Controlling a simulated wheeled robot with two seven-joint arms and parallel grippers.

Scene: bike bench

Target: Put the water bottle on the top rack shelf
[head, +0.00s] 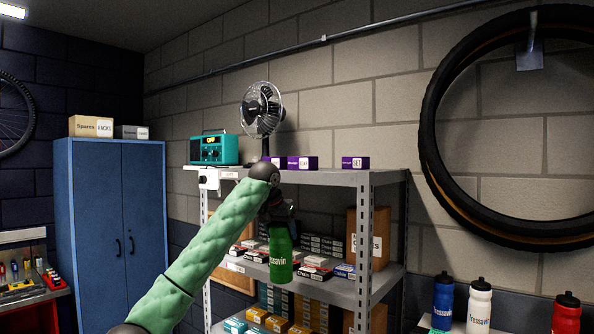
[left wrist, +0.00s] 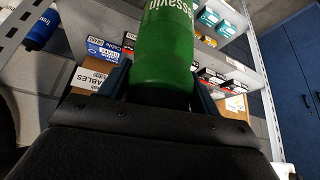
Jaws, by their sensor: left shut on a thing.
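The green water bottle (head: 280,258) is in front of the rack, its body hanging roughly upright below my left gripper (head: 279,213). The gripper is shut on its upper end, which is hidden. In the left wrist view the green bottle (left wrist: 165,55) sits between the two fingers (left wrist: 160,92). The top rack shelf (head: 335,178) is above the bottle, and my left forearm crosses in front of part of it. The bottle is at the height of the shelf below. My right gripper is not in view.
The top shelf carries a teal radio (head: 214,149), a fan (head: 263,108) and several purple boxes (head: 355,163). Bare shelf shows at its front right. The middle shelf (head: 340,288) holds stacked boxes. More bottles (head: 479,305) stand at right; a blue cabinet (head: 112,220) is at left.

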